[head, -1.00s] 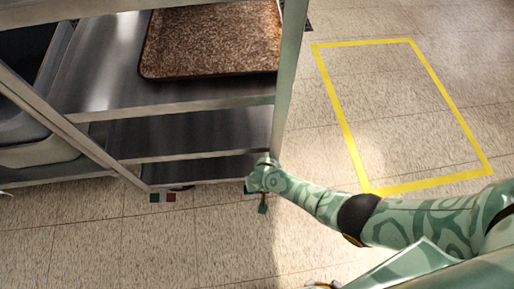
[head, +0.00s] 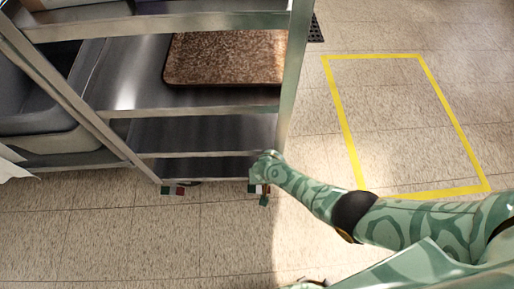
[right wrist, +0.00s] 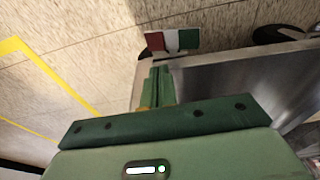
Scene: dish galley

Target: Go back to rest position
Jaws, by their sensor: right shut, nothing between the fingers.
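My right arm reaches in from the right in the head view. My right gripper (head: 264,198) is at the lower front right corner of the metal rack (head: 200,105), small and partly hidden behind my wrist. In the right wrist view my right gripper's green fingers (right wrist: 160,86) are shut together with nothing between them. They are close to the rack's edge and a red, white and green plate (right wrist: 173,40); I cannot tell whether they touch. My left gripper is not in view.
A brown speckled tray (head: 225,58) lies on a rack shelf. Grey tubs (head: 30,115) stand at the left. A white object (head: 14,168) shows at the left edge. A yellow outline (head: 345,130) marks clear floor on the right.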

